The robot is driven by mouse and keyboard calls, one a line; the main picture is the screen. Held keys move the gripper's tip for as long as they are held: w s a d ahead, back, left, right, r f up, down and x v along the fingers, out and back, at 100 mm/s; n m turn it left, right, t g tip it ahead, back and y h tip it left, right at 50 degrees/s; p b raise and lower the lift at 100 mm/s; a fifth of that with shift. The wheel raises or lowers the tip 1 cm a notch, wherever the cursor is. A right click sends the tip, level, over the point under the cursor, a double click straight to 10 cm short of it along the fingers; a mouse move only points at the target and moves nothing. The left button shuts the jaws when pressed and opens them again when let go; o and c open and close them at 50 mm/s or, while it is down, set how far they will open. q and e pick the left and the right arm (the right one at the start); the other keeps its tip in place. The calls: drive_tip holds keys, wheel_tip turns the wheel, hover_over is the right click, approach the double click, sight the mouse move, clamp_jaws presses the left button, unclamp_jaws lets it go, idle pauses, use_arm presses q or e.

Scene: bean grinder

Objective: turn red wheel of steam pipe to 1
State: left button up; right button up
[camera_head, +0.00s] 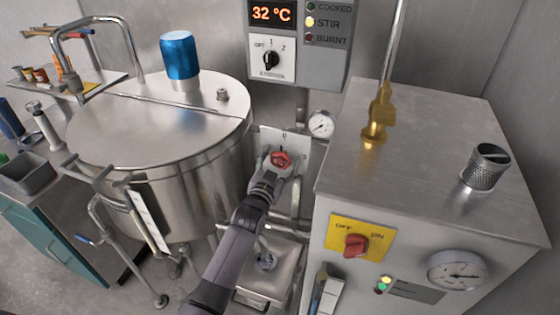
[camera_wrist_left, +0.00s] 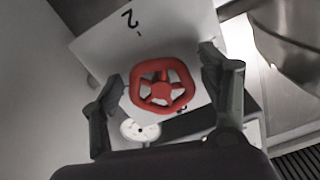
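The red wheel (camera_head: 281,160) of the steam pipe sits in front of a white scale plate (camera_head: 272,136) between the kettle and the steel cabinet. In the left wrist view the red wheel (camera_wrist_left: 161,87) lies between the two spread fingers of my left gripper (camera_wrist_left: 163,88), with a gap on each side. The plate (camera_wrist_left: 155,28) there shows a 2; another mark is partly hidden behind the wheel. In the head view my left gripper (camera_head: 271,172) is right at the wheel and covers part of it. My right gripper is not in view.
A large steel kettle (camera_head: 160,130) with a blue-capped motor (camera_head: 180,56) stands left. A steel cabinet (camera_head: 420,150) with a red knob (camera_head: 355,245) stands close on the right. A small gauge (camera_head: 321,124) is beside the plate. A control panel (camera_head: 297,50) reads 32 °C with STIR lit.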

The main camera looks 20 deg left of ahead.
use_arm(q)
drive_tip(key=c, duration=1.1)
drive_tip(key=shift+o, duration=0.2)
drive_tip(key=shift+n, duration=0.3)
drive_tip(key=n+p, duration=0.1)
drive_tip(key=n, duration=0.2)
drive_tip(key=shift+d, duration=0.1)
drive_tip(key=n, duration=0.5)
drive_tip(key=shift+d, duration=0.1)
drive_tip(key=n, duration=0.4)
drive_tip(key=shift+n+p, duration=0.3)
drive_tip(key=shift+d+r+n, duration=0.1)
drive_tip(key=shift+n, duration=2.2)
